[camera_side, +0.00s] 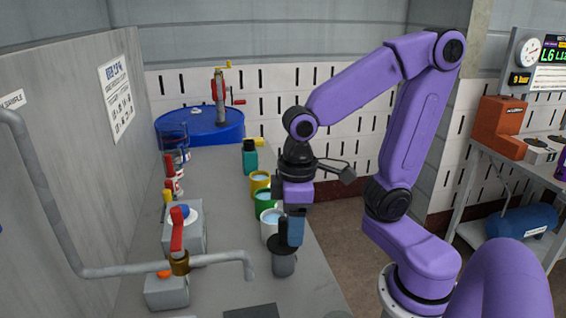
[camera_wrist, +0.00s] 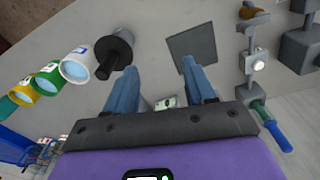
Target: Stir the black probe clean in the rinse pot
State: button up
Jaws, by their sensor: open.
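The black probe (camera_wrist: 108,50) sits in a dark grey holder cup (camera_side: 284,265), its handle end toward the wrist camera. My gripper (camera_wrist: 160,72) is open and empty, with its blue fingers pointing down. In the wrist view the probe is left of the left finger, not between the fingers. In the side view the fingers (camera_side: 294,230) partly cover the probe. A white pot (camera_wrist: 77,66), a green pot (camera_wrist: 48,79) and a yellow pot (camera_wrist: 22,92) stand in a row beside the holder, each with pale blue liquid. Their labels are too small to read, so I cannot tell which is the rinse pot.
A teal container (camera_side: 250,158) stands beyond the yellow pot. A dark square plate (camera_wrist: 192,47) lies on the bench, with clear surface between it and the probe. A grey pipe (camera_side: 150,267) with a red-handled valve (camera_side: 177,235) runs along the left. A blue drum (camera_side: 205,125) stands behind.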

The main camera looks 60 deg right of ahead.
jog(key=w+r+m, duration=0.4)
jog(key=w+m, duration=0.5)
jog(key=m, duration=1.4)
send_near(283, 219)
notch_tip(283, 219, down, 12)
jog(key=shift+w+f, duration=0.1)
jog(key=shift+f, duration=0.1)
grip_shut()
jog(key=c, duration=0.8)
grip_release()
grip_shut()
jog(key=shift+r, duration=0.15)
